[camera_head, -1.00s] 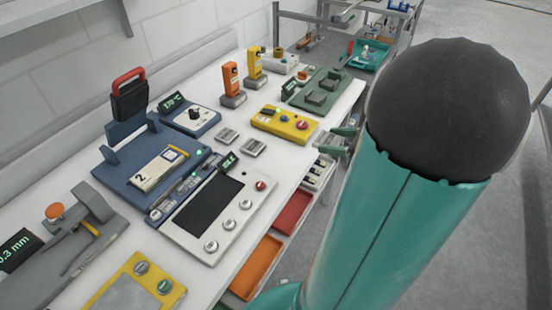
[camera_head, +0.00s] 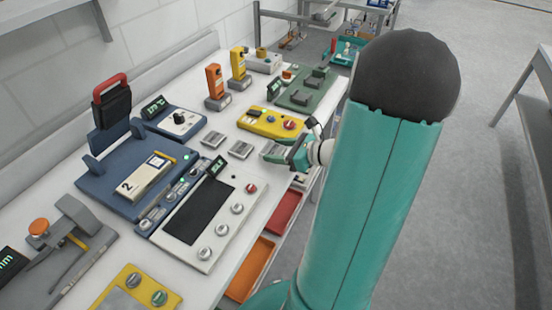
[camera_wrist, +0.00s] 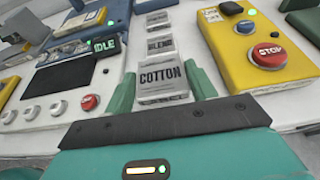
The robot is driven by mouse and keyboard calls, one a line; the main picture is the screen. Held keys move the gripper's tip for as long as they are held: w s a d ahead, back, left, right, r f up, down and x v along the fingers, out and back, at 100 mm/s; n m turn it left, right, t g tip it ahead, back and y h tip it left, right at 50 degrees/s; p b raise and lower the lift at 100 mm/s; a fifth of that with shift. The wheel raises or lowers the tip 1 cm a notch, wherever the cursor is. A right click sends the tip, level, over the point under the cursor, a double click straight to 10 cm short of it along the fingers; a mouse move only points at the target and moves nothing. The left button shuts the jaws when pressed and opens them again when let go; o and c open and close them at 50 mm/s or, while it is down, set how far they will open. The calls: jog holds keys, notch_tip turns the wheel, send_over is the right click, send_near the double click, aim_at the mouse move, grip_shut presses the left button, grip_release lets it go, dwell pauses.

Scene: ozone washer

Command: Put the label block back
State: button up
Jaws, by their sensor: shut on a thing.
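My gripper (camera_head: 284,153) is over the front edge area of the bench, to the right of two small grey label blocks. In the wrist view its green fingers (camera_wrist: 162,88) are shut on a grey block marked COTTON (camera_wrist: 161,75), with its label upright and readable. Behind it, in line, stand the BLEND block (camera_wrist: 160,44) and a third grey block (camera_wrist: 158,18). Those two blocks also show in the head view, the nearer one (camera_head: 240,149) and the farther one (camera_head: 213,139). Whether the COTTON block touches the bench I cannot tell.
A yellow box with a red STOP button (camera_wrist: 268,55) stands right of the row in the wrist view. A white panel with a dark screen (camera_head: 205,212) and knobs stands left of the gripper. A blue press (camera_head: 125,185) stands beyond it. Red (camera_head: 284,212) and orange drawers are below the bench edge.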

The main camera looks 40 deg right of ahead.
jog(key=f, duration=0.3)
jog(key=shift+w+a+f, duration=0.1)
jog(key=shift+w+f, duration=0.1)
jog(key=shift+w, duration=0.2)
jog(key=shift+f, duration=0.3)
jog(key=shift+s, duration=0.1)
jog(key=o, duration=1.1)
jog(key=shift+f, duration=0.15)
